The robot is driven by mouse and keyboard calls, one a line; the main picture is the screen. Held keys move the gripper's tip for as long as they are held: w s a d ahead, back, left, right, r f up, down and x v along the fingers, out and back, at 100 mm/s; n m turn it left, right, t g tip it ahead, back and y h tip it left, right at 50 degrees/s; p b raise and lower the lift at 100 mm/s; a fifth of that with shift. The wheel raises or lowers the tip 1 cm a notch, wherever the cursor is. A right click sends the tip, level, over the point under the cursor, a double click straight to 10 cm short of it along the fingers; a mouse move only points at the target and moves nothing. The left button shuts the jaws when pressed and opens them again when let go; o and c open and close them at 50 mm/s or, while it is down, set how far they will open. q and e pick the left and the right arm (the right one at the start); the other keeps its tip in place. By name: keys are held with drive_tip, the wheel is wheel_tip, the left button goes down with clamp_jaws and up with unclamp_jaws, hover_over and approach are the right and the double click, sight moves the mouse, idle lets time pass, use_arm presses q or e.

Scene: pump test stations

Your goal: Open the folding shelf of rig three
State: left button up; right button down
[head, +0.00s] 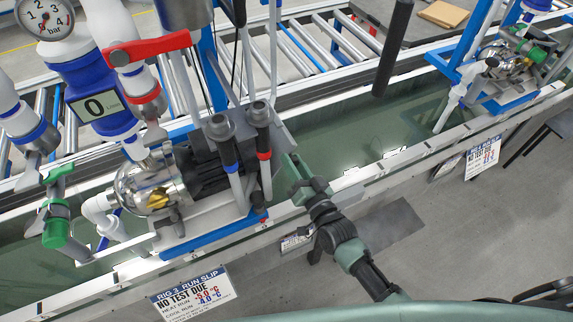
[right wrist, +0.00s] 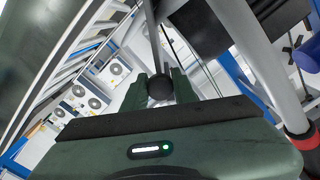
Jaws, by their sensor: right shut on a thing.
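Rig three, with its silver pump (head: 145,190) and run slip (head: 193,292), stands at the left of the head view. My right gripper (head: 303,180) is just right of the pump's base, at the trough edge. In the right wrist view its green fingers (right wrist: 160,90) are shut on a dark round knob (right wrist: 158,87), which seems to sit at the end of a grey rod. In the head view the knob is hidden by the gripper. I cannot tell for certain which part is the folding shelf. My left gripper is not in view.
A water trough (head: 385,140) runs behind the gripper, with a roller conveyor (head: 300,45) beyond. A dark flat panel (head: 397,222) lies right of my right arm. Rig four's slip (head: 483,158) hangs at the upper right. Grey floor (head: 480,240) at the lower right is largely clear.

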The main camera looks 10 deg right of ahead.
drive_tip(key=shift+w+d+f, duration=0.1)
drive_tip(key=shift+d+f, duration=0.1)
idle(0.3)
drive_tip(key=c, duration=1.2)
unclamp_jaws()
drive_tip(key=b+v, duration=0.1)
drive_tip(key=v, duration=0.7)
